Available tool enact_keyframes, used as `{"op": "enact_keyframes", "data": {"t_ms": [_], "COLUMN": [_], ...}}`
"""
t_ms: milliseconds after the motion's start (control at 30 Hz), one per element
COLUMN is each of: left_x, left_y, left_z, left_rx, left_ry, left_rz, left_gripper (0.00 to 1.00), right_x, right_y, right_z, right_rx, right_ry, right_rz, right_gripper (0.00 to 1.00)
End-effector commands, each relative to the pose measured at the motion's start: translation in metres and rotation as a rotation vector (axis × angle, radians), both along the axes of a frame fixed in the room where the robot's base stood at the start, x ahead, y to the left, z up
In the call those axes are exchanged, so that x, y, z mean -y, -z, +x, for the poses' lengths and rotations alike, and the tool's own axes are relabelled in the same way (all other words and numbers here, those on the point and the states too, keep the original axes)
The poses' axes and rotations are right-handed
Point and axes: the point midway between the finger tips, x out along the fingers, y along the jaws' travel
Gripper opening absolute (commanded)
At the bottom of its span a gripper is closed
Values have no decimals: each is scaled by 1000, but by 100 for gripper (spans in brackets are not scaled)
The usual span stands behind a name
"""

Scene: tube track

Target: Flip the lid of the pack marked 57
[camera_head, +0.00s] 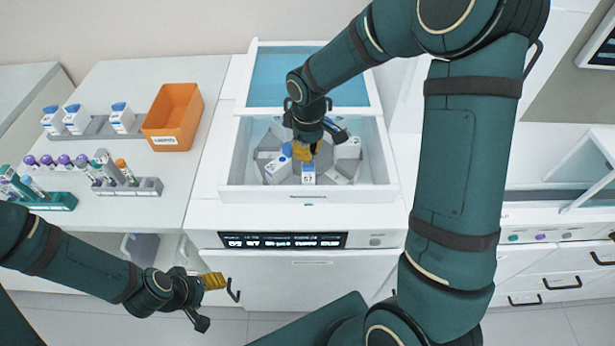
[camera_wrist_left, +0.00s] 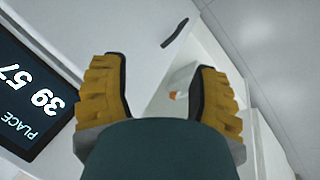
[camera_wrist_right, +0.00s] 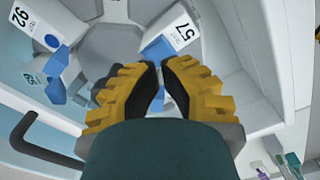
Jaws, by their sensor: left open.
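The pack marked 57 (camera_head: 308,179) is a white pack with a blue lid, standing at the front of the grey carousel in the open white bay. In the right wrist view its label (camera_wrist_right: 184,36) and blue lid (camera_wrist_right: 157,47) show just beyond the fingertips. My right gripper (camera_head: 304,153) is over the carousel, behind that pack. In the right wrist view its fingers (camera_wrist_right: 162,66) are close together with nothing clearly held; whether they touch the lid is unclear. My left gripper (camera_head: 214,281) is open and empty, low in front of the machine; its spread fingers show in the left wrist view (camera_wrist_left: 160,75).
The bay's white walls (camera_head: 228,150) surround the carousel. A display (camera_head: 282,240) is on the machine's front. An orange bin (camera_head: 172,115), tube racks (camera_head: 128,187) and more packs (camera_head: 76,120) stand on the left bench.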

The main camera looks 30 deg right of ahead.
Motion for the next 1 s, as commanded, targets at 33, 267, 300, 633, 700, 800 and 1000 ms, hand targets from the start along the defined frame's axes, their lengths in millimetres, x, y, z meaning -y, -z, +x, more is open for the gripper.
{"op": "enact_keyframes", "data": {"t_ms": [33, 267, 300, 633, 700, 800, 1000], "left_x": [0, 0, 0, 0, 0, 0, 0], "left_y": [-1, -2, -2, -4, -5, -6, -6], "left_z": [0, 0, 0, 0, 0, 0, 0], "left_rx": [0, 0, 0, 0, 0, 0, 0], "left_ry": [0, 0, 0, 0, 0, 0, 0], "left_rz": [0, 0, 0, 0, 0, 0, 0], "left_gripper": [61, 61, 61, 61, 61, 61, 61], "right_x": [0, 1, 1, 2, 3, 3, 4], "right_y": [-1, -1, -1, -3, -4, -5, -4], "right_z": [1, 2, 2, 4, 5, 7, 7], "right_rx": [0, 0, 0, 0, 0, 0, 0], "right_ry": [0, 0, 0, 0, 1, 1, 1], "right_rz": [0, 0, 0, 0, 0, 0, 0], "right_gripper": [0, 0, 0, 0, 0, 0, 0]}}
